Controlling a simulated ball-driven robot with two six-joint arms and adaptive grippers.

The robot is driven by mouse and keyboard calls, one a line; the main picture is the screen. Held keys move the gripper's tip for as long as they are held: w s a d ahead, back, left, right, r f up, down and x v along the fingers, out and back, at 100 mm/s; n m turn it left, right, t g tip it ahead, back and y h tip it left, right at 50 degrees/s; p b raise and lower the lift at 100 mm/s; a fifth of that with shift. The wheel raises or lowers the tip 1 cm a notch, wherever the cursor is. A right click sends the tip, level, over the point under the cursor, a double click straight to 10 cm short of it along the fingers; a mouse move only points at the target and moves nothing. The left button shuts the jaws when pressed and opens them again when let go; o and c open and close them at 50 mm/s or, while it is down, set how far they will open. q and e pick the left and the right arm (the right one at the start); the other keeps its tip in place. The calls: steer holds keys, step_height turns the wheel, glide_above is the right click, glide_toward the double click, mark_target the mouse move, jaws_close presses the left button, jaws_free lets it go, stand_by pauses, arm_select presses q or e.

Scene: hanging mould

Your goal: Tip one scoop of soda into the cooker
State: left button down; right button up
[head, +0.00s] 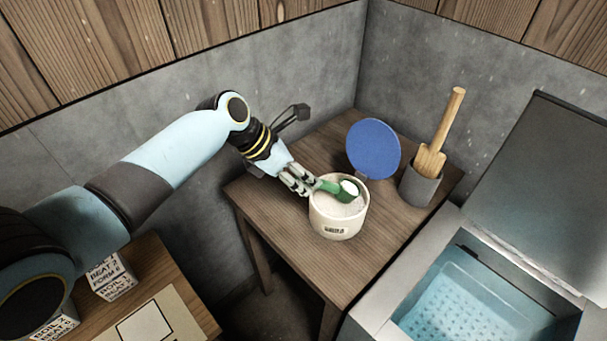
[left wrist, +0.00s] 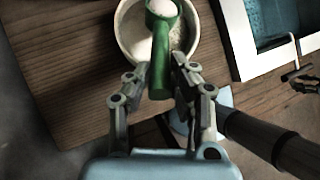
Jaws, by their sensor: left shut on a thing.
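My left gripper (head: 301,184) is shut on the handle of a green scoop (head: 330,186). The scoop's bowl holds a heap of white powder and is at the mouth of a cream tub (head: 335,225). In the left wrist view the scoop (left wrist: 160,65) lies between the fingers, its bowl over the white powder in the tub (left wrist: 127,40). I cannot tell whether the bowl touches the powder. An open grey box with blue liquid, apparently the cooker (head: 395,282), stands at the right; its rim (left wrist: 240,45) also shows in the left wrist view.
The tub stands on a wooden table (head: 285,227). Its round blue lid (head: 373,148) is raised behind it. A grey cup (head: 419,187) holds a wooden paddle (head: 440,135) between tub and box. The box's lid (head: 525,190) is open. Lettered blocks (head: 112,279) stand at lower left.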

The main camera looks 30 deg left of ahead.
arm_select(q)
steer(key=shift+r, duration=0.5)
step_height(320, 180, up, 2)
steer(key=shift+p, duration=0.4)
steer(key=shift+r, duration=0.95)
